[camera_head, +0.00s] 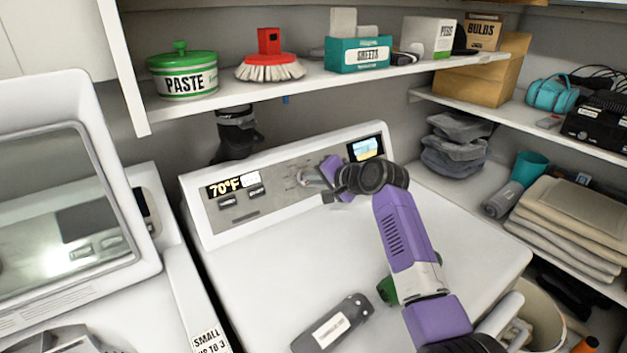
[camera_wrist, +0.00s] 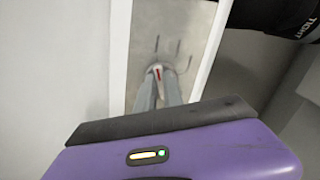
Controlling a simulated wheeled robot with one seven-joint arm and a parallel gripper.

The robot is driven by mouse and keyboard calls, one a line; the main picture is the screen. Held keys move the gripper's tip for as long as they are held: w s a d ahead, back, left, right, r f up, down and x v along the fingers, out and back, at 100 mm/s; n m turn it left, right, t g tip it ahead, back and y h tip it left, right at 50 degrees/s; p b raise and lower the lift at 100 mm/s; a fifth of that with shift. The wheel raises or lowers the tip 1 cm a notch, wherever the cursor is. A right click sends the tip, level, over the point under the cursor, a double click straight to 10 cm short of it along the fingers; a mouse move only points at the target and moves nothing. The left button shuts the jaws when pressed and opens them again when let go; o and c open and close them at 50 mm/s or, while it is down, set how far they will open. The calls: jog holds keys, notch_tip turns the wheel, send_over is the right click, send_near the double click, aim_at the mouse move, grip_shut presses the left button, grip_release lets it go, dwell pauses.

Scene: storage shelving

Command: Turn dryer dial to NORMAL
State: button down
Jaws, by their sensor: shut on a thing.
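The dryer (camera_head: 260,230) has a grey control panel (camera_head: 262,196) along its back. The dial (camera_wrist: 157,70) sits on this panel. In the wrist view it is small and pale with a red mark, between my fingertips, with printed lines fanning out beyond it. My gripper (camera_head: 308,178) reaches the panel from the right and is shut on the dial. The fingers hide much of the dial, and the dial labels are too small to read in both views.
A display (camera_head: 233,186) reads 70°F at the panel's left, and a lit screen (camera_head: 366,148) sits at its right. A shelf (camera_head: 220,103) with a green paste tin (camera_head: 183,76) and boxes hangs above. A dark handheld object (camera_head: 333,322) lies on the dryer top.

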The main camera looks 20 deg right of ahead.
jog(key=shift+s+f, duration=0.1)
jog(key=shift+f, duration=0.05)
jog(key=c, duration=1.5)
grip_release()
jog(key=shift+o, duration=0.2)
jog(key=v, duration=0.7)
jog(key=shift+s, duration=0.3)
jog(key=shift+d+r, duration=0.1)
jog(key=shift+r, duration=0.15)
